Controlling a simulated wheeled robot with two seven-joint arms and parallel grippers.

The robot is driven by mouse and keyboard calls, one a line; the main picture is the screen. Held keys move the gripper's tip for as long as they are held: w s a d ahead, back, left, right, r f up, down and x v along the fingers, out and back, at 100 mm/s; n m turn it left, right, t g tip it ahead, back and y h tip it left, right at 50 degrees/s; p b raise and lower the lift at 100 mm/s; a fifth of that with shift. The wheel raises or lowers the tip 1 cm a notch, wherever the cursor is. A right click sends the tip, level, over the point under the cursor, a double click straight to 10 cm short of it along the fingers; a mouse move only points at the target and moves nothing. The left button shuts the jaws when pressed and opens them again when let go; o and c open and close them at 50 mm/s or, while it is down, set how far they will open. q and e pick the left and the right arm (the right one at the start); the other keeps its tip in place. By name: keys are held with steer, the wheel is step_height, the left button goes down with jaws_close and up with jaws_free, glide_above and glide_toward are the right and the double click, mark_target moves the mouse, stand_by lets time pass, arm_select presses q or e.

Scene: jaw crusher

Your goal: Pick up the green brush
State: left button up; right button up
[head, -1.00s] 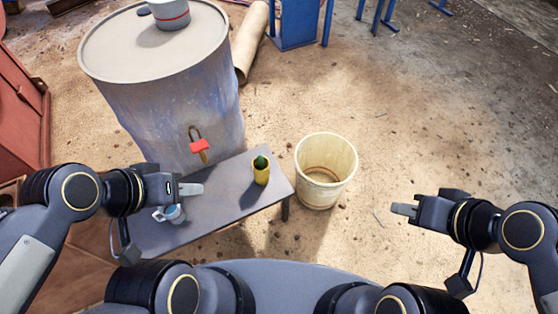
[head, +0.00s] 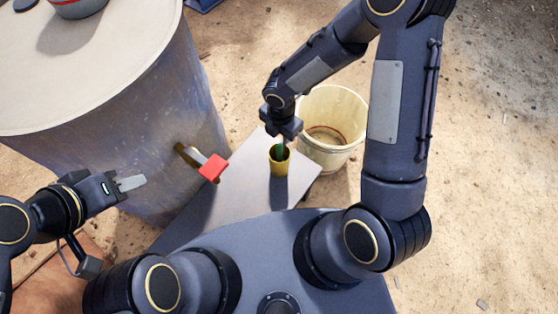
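The green brush (head: 281,149) stands in a yellow cup (head: 279,164) on the grey bench. Only a small green part of it shows above the cup's rim. My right gripper (head: 280,138) points down directly over the cup, at the brush's top. Its fingers are mostly hidden by its own body, so I cannot tell if they are open or touch the brush. My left gripper (head: 131,183) is over at the left, in front of the drum and away from the brush. It is seen side-on, with no object visible at its fingertips.
The grey bench (head: 232,190) carries the cup. A cream bucket (head: 332,150) stands on the ground just right of the bench. A large drum (head: 110,150) with a red-handled tap (head: 212,168) stands at the left, its tap jutting over the bench. Sandy ground lies open at the right.

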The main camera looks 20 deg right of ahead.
mark_target(279, 150)
steer(key=shift+a+f+n, duration=0.15)
steer(key=shift+f+n, duration=0.15)
steer(key=shift+f, duration=0.3)
step_height(279, 150, down, 8)
steer(key=shift+r+b, duration=0.25)
steer(key=shift+b, duration=0.9)
jaws_close()
